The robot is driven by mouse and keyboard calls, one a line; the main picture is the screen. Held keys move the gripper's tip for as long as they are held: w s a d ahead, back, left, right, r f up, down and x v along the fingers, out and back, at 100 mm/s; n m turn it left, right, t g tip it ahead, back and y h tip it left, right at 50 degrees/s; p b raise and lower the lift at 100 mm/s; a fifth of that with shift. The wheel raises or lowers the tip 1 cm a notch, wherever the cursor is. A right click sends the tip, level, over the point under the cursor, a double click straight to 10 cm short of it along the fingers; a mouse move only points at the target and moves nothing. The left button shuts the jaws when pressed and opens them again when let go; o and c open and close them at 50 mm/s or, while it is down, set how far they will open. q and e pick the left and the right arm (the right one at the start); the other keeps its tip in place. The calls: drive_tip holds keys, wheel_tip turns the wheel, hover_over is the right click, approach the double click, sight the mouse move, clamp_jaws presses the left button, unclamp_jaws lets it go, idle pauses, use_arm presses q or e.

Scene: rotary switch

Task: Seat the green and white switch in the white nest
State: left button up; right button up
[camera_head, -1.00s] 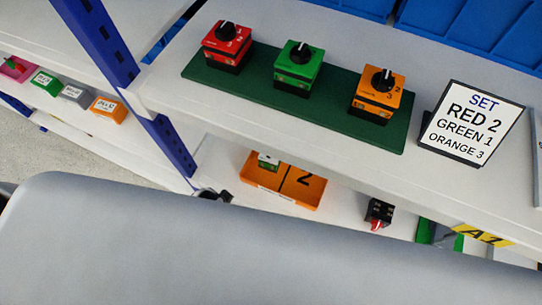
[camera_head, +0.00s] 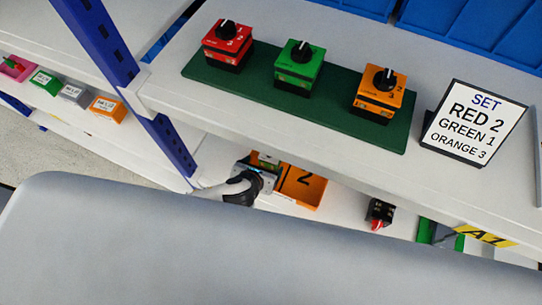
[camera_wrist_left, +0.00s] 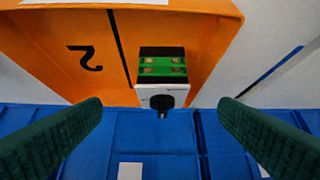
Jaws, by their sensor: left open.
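The green and white switch (camera_wrist_left: 162,68) has a green top with metal contacts, a white body and a black knob. It sits at the orange tray marked 2 (camera_wrist_left: 205,40), which also shows on the lower shelf in the head view (camera_head: 312,192). My left gripper (camera_wrist_left: 160,104) is open, with one dark green finger on each side of the switch and gaps to both. In the head view my left gripper (camera_head: 262,180) is at the tray's left part and partly covers the switch (camera_head: 268,159). I cannot make out the white nest. My right gripper is not in view.
A black switch with a red knob (camera_head: 379,213) stands right of the tray. Above, the upper shelf (camera_head: 175,100) overhangs and carries red, green and orange switches on a green board (camera_head: 340,122), and a sign (camera_head: 472,125). A blue post (camera_head: 170,145) stands left.

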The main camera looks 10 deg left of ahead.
sight(270, 159)
use_arm(q)
drive_tip(key=b+x, duration=0.1)
drive_tip(key=x, duration=0.5)
drive_tip(key=shift+f, duration=0.1)
drive_tip(key=b+x, duration=0.1)
drive_tip(key=x, duration=0.3)
drive_tip(key=shift+s+a+f, duration=0.1)
drive_tip(key=shift+a+f, duration=0.05)
drive_tip(key=shift+f, duration=0.15)
drive_tip(key=shift+w+f, duration=0.35)
drive_tip(key=shift+r, duration=0.1)
drive_tip(key=c, duration=1.2)
